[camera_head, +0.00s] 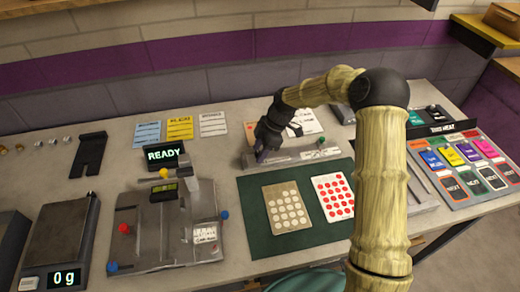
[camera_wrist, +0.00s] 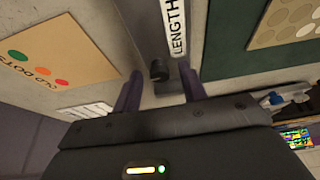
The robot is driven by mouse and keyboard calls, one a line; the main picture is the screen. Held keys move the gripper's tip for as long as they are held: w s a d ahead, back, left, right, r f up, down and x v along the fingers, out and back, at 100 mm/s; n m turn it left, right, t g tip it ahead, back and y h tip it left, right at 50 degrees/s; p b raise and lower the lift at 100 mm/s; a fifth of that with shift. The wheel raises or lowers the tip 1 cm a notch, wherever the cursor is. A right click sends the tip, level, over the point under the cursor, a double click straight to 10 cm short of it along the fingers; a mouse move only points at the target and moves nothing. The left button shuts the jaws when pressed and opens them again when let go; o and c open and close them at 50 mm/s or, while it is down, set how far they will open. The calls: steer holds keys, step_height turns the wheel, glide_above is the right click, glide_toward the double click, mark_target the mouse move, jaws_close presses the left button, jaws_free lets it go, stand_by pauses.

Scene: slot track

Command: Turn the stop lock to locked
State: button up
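The slot track (camera_head: 300,156) is a grey bar lying on the table behind the green mat, with a small green piece toward its right end. My gripper (camera_head: 262,155) is pointed down at its left end and hides that part in the head view. In the wrist view, a small dark knob (camera_wrist: 159,70), which looks like the stop lock, stands beside the white "LENGTH" label (camera_wrist: 176,30). My gripper's two purple fingers (camera_wrist: 160,80) are apart, one on each side of the knob. I cannot tell whether they touch it or which way it is turned.
A green mat (camera_head: 253,220) with two dotted cards lies in front of the track. A grey device (camera_head: 150,225) with a "READY" screen (camera_head: 165,154) stands left, beside a scale (camera_head: 62,235). Paper cards lie behind. A board of coloured cards (camera_head: 465,165) is at right.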

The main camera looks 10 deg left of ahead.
jaws_close()
